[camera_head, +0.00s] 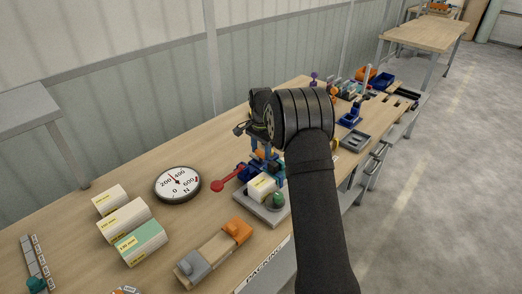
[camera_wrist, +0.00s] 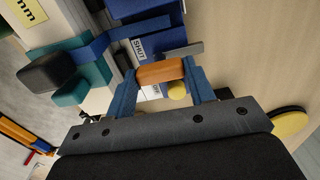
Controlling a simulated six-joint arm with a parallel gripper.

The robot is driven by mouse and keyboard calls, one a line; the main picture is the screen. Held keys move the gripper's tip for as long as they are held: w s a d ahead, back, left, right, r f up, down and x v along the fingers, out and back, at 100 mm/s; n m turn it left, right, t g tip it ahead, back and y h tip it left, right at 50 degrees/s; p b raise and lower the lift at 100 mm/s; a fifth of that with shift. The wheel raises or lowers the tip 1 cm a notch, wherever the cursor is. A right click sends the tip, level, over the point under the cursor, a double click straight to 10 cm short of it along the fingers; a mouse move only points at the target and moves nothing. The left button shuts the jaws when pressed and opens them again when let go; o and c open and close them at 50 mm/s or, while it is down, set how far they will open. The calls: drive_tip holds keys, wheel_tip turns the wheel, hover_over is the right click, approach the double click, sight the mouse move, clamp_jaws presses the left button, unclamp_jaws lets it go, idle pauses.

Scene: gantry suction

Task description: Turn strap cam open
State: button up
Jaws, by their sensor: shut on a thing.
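In the wrist view my gripper (camera_wrist: 160,72) has its two blue fingers closed on either side of an orange handle (camera_wrist: 160,73), which I take to be the strap cam's grip. A grey lever bar (camera_wrist: 180,52) lies just beyond it. A label reading "SHUT" (camera_wrist: 143,45) sits beside the handle on a blue housing. In the head view my gripper (camera_head: 265,155) is over the grey fixture base (camera_head: 252,208), partly hidden by my arm. The cam itself is mostly hidden there.
A red-knobbed lever (camera_head: 218,187) sticks out left of the fixture. A round dial (camera_head: 178,184) and several labelled blocks (camera_head: 124,220) stand further left. A wooden piece with grey and orange ends (camera_head: 212,250) lies in front. Blue bins and tools crowd the bench beyond my arm.

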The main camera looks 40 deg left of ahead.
sight(261, 151)
drive_tip(key=o, duration=1)
drive_tip(key=shift+r, duration=0.15)
wheel_tip(261, 151, up, 17)
drive_tip(key=shift+r, duration=0.1)
wheel_tip(261, 151, down, 18)
drive_tip(key=shift+r, duration=0.25)
idle(0.5)
